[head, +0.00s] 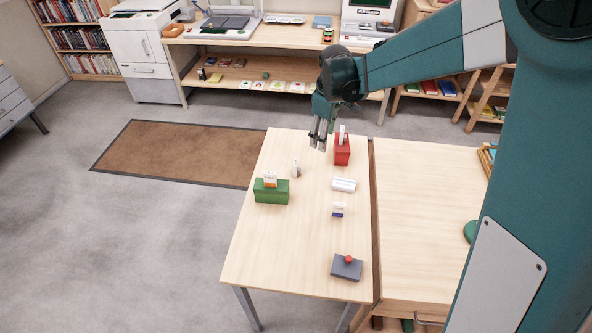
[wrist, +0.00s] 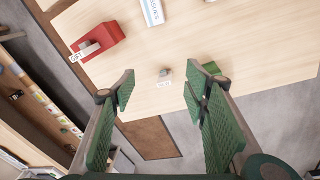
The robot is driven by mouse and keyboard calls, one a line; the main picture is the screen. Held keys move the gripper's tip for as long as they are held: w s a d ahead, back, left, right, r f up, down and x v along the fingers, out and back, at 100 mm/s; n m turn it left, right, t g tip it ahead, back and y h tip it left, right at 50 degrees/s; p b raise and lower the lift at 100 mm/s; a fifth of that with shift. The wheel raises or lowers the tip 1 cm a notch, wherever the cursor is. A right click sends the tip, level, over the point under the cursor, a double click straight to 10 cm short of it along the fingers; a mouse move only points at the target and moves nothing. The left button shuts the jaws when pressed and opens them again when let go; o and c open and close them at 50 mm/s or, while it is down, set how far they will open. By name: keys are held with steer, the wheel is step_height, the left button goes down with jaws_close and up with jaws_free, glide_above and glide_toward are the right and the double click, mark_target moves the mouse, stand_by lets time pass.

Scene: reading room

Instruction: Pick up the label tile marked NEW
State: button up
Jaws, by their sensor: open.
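My gripper (head: 318,143) is open and empty above the far end of the light wooden table (head: 303,232). In the wrist view its green padded fingers (wrist: 164,90) stand wide apart. Between them, farther down on the tabletop, is a small grey piece with a white label face (wrist: 164,82); its lettering is too small to read. It seems to be the small piece (head: 296,170) in the head view. Other label pieces sit on the red block (head: 342,154) and the green block (head: 271,196). I cannot read NEW on any.
A white lettered block (head: 344,185), a small white-and-blue piece (head: 338,210) and a dark box with a red knob (head: 346,268) stand along the table's right side. The table's front left is clear. A second table (head: 420,220) adjoins on the right.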

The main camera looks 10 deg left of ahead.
mark_target(296, 162)
steer(key=w+a+f+n, duration=0.1)
steer(key=w+a+f, duration=0.1)
steer(key=f, duration=0.3)
steer(key=w+a+f+n+g, duration=0.1)
steer(key=a+f, duration=0.4)
steer(key=f, duration=0.1)
steer(key=w+a+f+n+b, duration=0.1)
steer(key=w+a+f+n, duration=0.1)
steer(key=f, duration=0.4)
steer(key=shift+w+a+g+h, duration=0.15)
steer(key=shift+w+a+g, duration=0.05)
steer(key=shift+a, duration=0.25)
steer(key=shift+w+a+g+h, duration=0.15)
steer(key=shift+a+g, duration=0.05)
steer(key=shift+a, duration=0.2)
steer(key=shift+r, duration=0.1)
steer(key=shift+f, duration=1.3)
steer(key=shift+f, duration=2.6)
steer(key=shift+c, duration=0.7)
steer(key=c, duration=0.8)
